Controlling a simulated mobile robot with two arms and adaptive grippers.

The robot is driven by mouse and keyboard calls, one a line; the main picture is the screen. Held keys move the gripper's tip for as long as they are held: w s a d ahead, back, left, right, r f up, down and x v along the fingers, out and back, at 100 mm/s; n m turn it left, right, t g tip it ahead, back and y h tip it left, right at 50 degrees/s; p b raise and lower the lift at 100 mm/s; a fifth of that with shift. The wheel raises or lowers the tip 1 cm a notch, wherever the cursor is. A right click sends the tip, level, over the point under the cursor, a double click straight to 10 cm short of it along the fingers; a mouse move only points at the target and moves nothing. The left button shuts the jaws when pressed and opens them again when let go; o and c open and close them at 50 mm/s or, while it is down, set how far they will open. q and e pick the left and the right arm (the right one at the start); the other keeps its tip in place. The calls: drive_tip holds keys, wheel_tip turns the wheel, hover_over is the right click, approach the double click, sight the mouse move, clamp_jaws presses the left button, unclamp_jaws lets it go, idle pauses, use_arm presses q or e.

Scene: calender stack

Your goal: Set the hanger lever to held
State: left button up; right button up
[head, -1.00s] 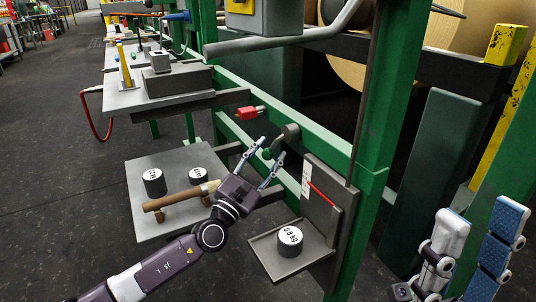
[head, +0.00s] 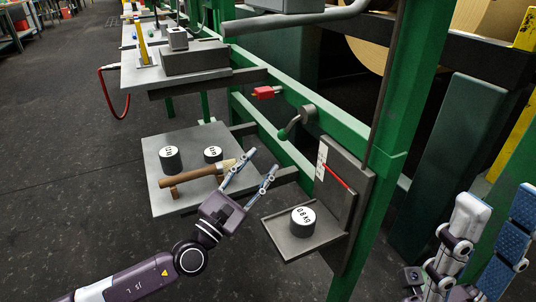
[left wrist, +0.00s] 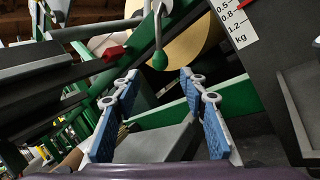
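The hanger lever, a grey arm on a round hub with a green knob (head: 283,133), is on the green frame rail in the head view. Its knob points down and left. In the left wrist view the green knob (left wrist: 160,60) is ahead, above and beyond the gap between my fingers. My left gripper (head: 262,160) is open and empty, below and left of the knob and apart from it. Its fingers also show in the left wrist view (left wrist: 158,95). My right gripper (head: 492,225) is open and empty at the lower right, far from the lever.
A weight (head: 303,217) stands on a small tray (head: 285,245) beside a scale plate with a red pointer (head: 337,177). A red-ended part (head: 265,92) is left of the lever.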

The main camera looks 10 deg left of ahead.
use_arm(q)
drive_tip(key=shift+s+a, duration=0.1)
drive_tip(key=shift+s, duration=0.15)
